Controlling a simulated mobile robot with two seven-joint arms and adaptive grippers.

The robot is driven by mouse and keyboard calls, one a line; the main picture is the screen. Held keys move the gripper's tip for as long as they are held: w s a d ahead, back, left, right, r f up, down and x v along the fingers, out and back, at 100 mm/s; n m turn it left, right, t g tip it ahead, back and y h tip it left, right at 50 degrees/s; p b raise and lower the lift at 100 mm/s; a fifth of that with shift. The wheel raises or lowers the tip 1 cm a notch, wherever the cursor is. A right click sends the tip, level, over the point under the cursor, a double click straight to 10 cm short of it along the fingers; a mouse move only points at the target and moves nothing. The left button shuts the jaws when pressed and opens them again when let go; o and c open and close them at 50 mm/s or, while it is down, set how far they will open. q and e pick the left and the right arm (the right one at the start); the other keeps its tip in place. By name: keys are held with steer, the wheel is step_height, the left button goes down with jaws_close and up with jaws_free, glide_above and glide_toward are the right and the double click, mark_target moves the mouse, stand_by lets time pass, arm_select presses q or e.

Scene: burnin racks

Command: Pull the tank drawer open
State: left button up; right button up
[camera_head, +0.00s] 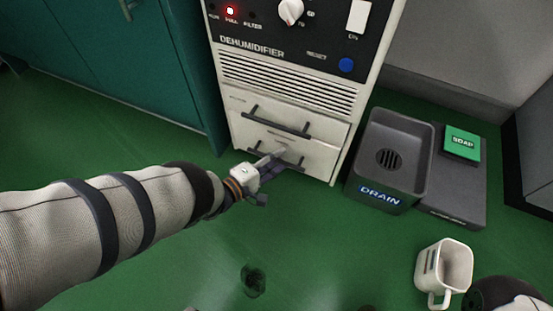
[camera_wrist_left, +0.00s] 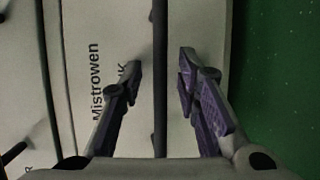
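The white dehumidifier (camera_head: 287,69) has two drawers low on its front, each with a dark bar handle. The upper drawer (camera_head: 315,132) is shut. The lower drawer (camera_head: 308,155) also looks shut. My left gripper (camera_head: 277,155) is at the lower drawer's handle (camera_head: 292,164). In the left wrist view my left gripper (camera_wrist_left: 162,62) is open, with one finger on each side of the dark handle bar (camera_wrist_left: 160,110) and gaps beside it. Lettering there reads "Mistrowen" and a partly hidden word ending in K. My right gripper is not in view; part of my right arm shows at lower right.
A white mug (camera_head: 456,265) is at lower right. A dark object (camera_head: 253,280) lies at bottom centre. A teal cabinet (camera_head: 150,70) is at left. Green floor before the drawers is clear.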

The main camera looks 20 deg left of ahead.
arm_select(q)
jaws_close()
